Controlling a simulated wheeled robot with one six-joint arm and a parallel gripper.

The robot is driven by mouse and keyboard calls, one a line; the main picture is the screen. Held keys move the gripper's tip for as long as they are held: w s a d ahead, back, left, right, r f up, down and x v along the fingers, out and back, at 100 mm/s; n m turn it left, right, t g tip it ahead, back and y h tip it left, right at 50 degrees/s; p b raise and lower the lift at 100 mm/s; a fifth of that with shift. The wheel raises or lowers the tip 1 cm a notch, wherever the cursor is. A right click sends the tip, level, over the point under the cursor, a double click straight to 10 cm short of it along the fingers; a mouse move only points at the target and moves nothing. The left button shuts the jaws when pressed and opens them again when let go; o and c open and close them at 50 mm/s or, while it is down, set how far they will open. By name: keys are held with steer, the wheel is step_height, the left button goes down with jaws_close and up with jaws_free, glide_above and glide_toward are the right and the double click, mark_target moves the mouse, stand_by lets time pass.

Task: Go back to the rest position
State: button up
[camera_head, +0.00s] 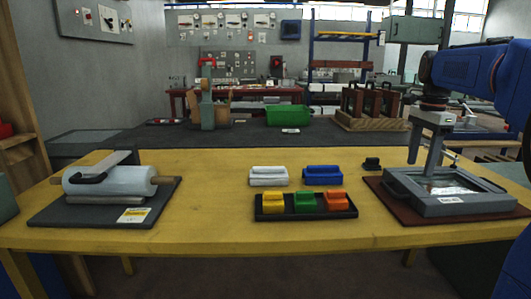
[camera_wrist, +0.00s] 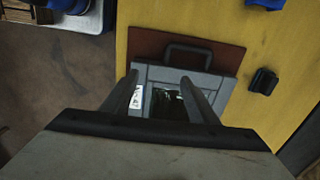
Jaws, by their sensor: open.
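My gripper (camera_head: 422,168) is at the right in the head view, pointing down over a grey frame (camera_head: 460,208). Its two fingers are apart with nothing held between them; they also show in the wrist view (camera_wrist: 159,76). The frame lies on a brown mat (camera_head: 385,192) at the table's right end. Its dark handle (camera_wrist: 188,50) shows just beyond the fingertips in the wrist view. The gripper body hides part of the frame there. I cannot tell whether the fingers touch the frame.
The yellow table (camera_head: 215,215) holds a roller on a board (camera_head: 60,213) at left. A black tray (camera_head: 330,214) with yellow, green and orange blocks sits mid-table, with white (camera_head: 268,178) and blue (camera_head: 322,177) blocks behind. A small black block (camera_head: 371,164) lies near the frame.

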steer(key=s+a+f+n+t, duration=0.1)
steer(key=s+a+f+n, duration=0.3)
steer(key=s, duration=0.3)
steer(key=s+a+f+n+t, duration=0.1)
steer(key=s+a+f+n, duration=0.1)
steer(key=s+a+n, duration=0.35)
steer(key=s+a+f+n+t, duration=0.1)
steer(key=s+a+f+n, duration=0.2)
steer(key=s+f, duration=0.4)
steer(key=s+a+f+n+t, duration=0.1)
steer(key=s+a+f+n, duration=0.2)
steer(key=s, duration=0.7)
step_height(320, 180, down, 5)
steer(key=shift+s+r+n+t, duration=0.15)
steer(key=shift+n+t, duration=0.25)
steer(key=shift+n, duration=0.55)
